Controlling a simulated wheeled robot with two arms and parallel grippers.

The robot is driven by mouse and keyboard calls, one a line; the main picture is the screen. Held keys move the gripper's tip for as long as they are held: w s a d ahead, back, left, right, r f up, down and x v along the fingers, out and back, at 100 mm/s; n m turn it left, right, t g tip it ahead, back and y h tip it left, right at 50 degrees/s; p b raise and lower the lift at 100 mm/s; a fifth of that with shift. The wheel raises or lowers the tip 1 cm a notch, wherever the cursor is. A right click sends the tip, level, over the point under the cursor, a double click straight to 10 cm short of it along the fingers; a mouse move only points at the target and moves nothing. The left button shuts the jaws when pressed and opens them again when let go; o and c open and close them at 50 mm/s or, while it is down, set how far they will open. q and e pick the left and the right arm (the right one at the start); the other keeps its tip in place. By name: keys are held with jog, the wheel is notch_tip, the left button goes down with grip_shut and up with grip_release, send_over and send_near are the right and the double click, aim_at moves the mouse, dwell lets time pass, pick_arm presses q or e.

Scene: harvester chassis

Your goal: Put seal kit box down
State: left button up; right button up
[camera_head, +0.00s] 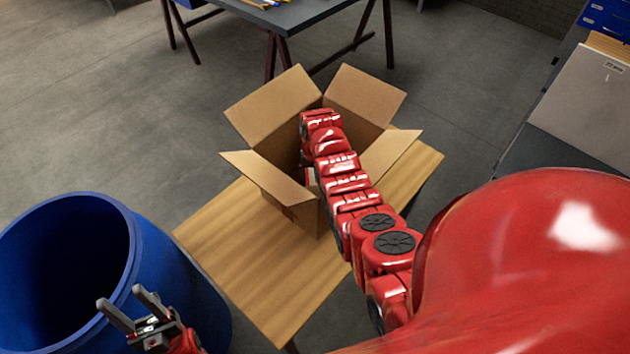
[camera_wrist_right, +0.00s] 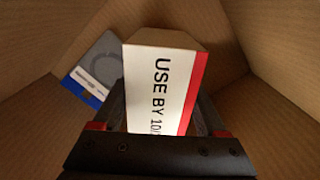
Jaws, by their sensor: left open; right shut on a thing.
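The seal kit box (camera_wrist_right: 160,85) is white with a red edge and the print "USE BY 10/". In the right wrist view it sits between the fingers of my right gripper (camera_wrist_right: 165,112), which is shut on it. My right arm reaches down into an open cardboard box (camera_head: 290,205), and the gripper is hidden inside it in the head view. The cardboard walls surround the gripper in the wrist view. I cannot tell whether the seal kit box touches the bottom. My left gripper (camera_head: 133,308) is open and empty at the lower left, by the blue barrel.
A grey and blue packet (camera_wrist_right: 92,75) lies inside the cardboard box, beside the seal kit box. The cardboard box stands on a wooden table (camera_head: 235,260) with its flaps spread. A blue barrel (camera_head: 185,275) stands at the left. A dark table (camera_head: 290,15) is behind.

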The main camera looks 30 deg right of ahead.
jog(key=shift+f, duration=0.65)
jog(key=shift+s+a+f, duration=0.15)
jog(key=shift+s+f, duration=0.1)
jog(key=shift+f, duration=0.15)
jog(key=o, duration=1.1)
jog(key=shift+f, duration=0.1)
jog(key=o, duration=0.4)
jog(key=shift+w+f, duration=0.15)
jog(key=shift+w, duration=0.05)
jog(key=shift+r, duration=0.25)
